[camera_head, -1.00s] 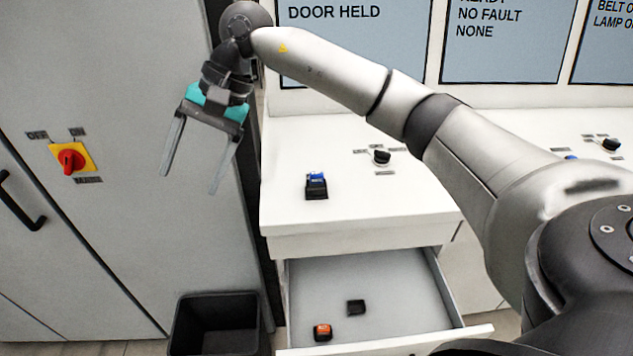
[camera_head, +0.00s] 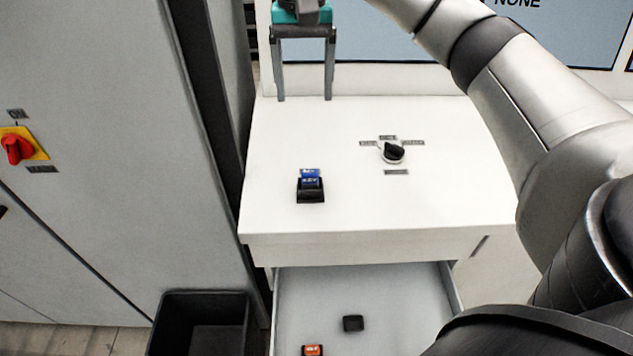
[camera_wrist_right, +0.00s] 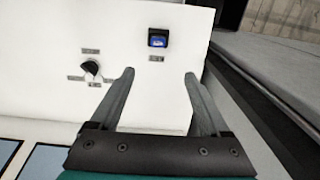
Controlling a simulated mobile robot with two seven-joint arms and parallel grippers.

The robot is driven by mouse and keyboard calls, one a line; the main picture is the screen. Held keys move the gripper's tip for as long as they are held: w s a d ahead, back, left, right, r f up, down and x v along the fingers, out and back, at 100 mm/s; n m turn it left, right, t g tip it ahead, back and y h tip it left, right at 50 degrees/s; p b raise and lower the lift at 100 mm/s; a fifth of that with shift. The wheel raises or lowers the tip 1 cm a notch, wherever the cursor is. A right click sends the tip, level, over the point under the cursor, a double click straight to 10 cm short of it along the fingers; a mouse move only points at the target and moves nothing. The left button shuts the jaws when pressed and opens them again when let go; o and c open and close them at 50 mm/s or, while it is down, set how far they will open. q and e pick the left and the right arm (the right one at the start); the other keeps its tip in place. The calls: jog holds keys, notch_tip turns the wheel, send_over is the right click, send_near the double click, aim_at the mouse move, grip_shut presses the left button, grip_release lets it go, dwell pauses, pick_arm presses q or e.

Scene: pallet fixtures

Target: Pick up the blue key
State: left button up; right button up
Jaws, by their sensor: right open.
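The blue key (camera_head: 310,176) sits in a small black holder (camera_head: 311,195) on the left part of the white console top. In the right wrist view the blue key (camera_wrist_right: 158,43) shows beyond the fingertips, roughly between their lines. My right gripper (camera_head: 305,98) is open and empty, with its fingers pointing down over the back edge of the console top. It is behind the key and apart from it. The right wrist view also shows the open right gripper (camera_wrist_right: 160,72). My left gripper is not in view.
A black rotary knob (camera_head: 392,151) stands right of the key. An open drawer (camera_head: 400,296) below holds an orange block (camera_head: 313,350) and a black block (camera_head: 353,323). A black bin (camera_head: 200,296) stands left of the drawer. A grey cabinet with a red switch (camera_head: 18,148) is at left.

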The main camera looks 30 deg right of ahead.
notch_tip(320, 180, down, 4)
jog(key=b, duration=0.3)
send_over(310, 171)
jog(key=f, duration=0.9)
jog(key=shift+w+a+f, duration=0.2)
jog(key=shift+a, duration=0.05)
jog(key=shift+s+d+f+p, duration=0.15)
jog(key=shift+f+p, duration=0.05)
jog(key=shift+f, duration=1)
jog(key=shift+s+d+f+p, duration=0.1)
jog(key=shift+f+p, duration=0.05)
jog(key=shift+f, duration=1)
jog(key=shift+w+f, duration=0.1)
jog(key=shift+f, duration=0.45)
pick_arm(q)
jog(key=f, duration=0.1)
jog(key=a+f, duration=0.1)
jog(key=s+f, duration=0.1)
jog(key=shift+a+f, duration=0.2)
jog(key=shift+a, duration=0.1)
pick_arm(e)
jog(key=shift+c, duration=0.4)
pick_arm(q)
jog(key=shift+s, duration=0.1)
pick_arm(e)
grip_shut()
